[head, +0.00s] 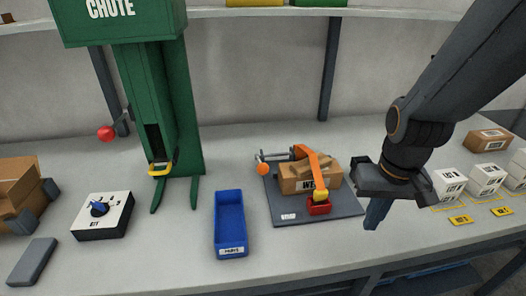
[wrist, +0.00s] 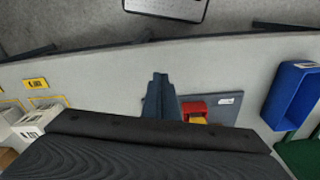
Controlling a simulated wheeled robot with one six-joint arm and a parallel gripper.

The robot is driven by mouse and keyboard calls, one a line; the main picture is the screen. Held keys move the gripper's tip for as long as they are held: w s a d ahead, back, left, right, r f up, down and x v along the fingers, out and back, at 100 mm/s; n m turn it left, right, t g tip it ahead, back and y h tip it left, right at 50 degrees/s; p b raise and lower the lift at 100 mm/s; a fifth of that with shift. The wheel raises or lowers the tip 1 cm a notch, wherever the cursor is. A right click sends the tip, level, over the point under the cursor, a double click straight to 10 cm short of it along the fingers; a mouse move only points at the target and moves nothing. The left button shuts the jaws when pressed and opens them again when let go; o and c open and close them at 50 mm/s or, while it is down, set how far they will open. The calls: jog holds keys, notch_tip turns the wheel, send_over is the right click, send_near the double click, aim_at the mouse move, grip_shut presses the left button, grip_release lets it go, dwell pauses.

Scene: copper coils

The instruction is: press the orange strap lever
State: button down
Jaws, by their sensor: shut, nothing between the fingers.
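A brown box (head: 296,180) sits on a dark grey plate (head: 345,204), with a wide orange strap (head: 314,162) over it. The strap runs down to a yellow piece (head: 321,195) and a red block (head: 319,208) at the front. A grey bar mechanism with an orange ball knob (head: 263,169) stands at the plate's back left; this looks like the lever. My gripper (head: 374,216) is shut and empty, pointing down just right of the plate. In the wrist view my gripper (wrist: 158,92) is beside the red block (wrist: 194,108); the knob is hidden there.
A blue bin (head: 230,226) stands left of the plate. Further left are a green chute (head: 160,95) with a red ball (head: 106,133) and a dial box (head: 103,215). White boxes (head: 486,179) and yellow labels (head: 460,219) lie at right. The table front edge is close.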

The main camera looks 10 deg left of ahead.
jog(key=w+a+r, duration=0.2)
jog(key=w+a, duration=0.1)
jog(key=w+a+r+n+t, duration=0.1)
jog(key=w+a+r, duration=0.1)
jog(key=w+a, duration=0.1)
jog(key=w+a+r+n+p, duration=0.1)
jog(key=w+a+r, duration=0.1)
jog(key=w+a, duration=0.1)
jog(key=shift+w+a+r, duration=0.25)
jog(key=shift+a, duration=0.25)
jog(key=w+a+r+n, duration=0.1)
jog(key=w+a+r, duration=0.1)
jog(key=a, duration=0.4)
jog(key=w+a+r+t, duration=0.1)
jog(key=a+r, duration=0.3)
jog(key=a, duration=0.1)
jog(key=w+a+r+n+t+p, duration=0.1)
jog(key=w+a+r, duration=0.1)
jog(key=a+r, duration=0.2)
jog(key=a, duration=0.2)
jog(key=shift+w+a+n+y, duration=0.3)
jog(key=shift+w+a, duration=0.05)
